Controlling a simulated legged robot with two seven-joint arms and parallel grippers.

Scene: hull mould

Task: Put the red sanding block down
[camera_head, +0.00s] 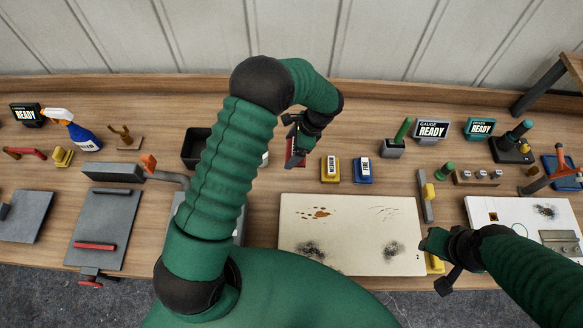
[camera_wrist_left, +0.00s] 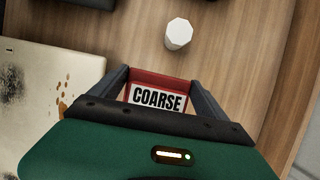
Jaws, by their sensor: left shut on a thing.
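The red sanding block (camera_head: 295,153) is at the back middle of the bench, just left of a yellow block. In the left wrist view the red block (camera_wrist_left: 158,94) bears a white COARSE label and sits between both fingers. My left gripper (camera_head: 298,142) is shut on it; the same gripper (camera_wrist_left: 155,88) shows in the wrist view. I cannot tell whether the block touches the bench. My right gripper (camera_head: 436,247) is at the right edge of the pale panel, by a yellow object (camera_head: 434,264); its jaws are unclear.
A yellow block (camera_head: 330,169) and a blue block (camera_head: 363,170) stand right of the red one. The stained pale panel (camera_head: 350,230) lies in front. A black bin (camera_head: 193,147) is partly hidden by my left arm. A white faceted piece (camera_wrist_left: 178,34) lies near the block.

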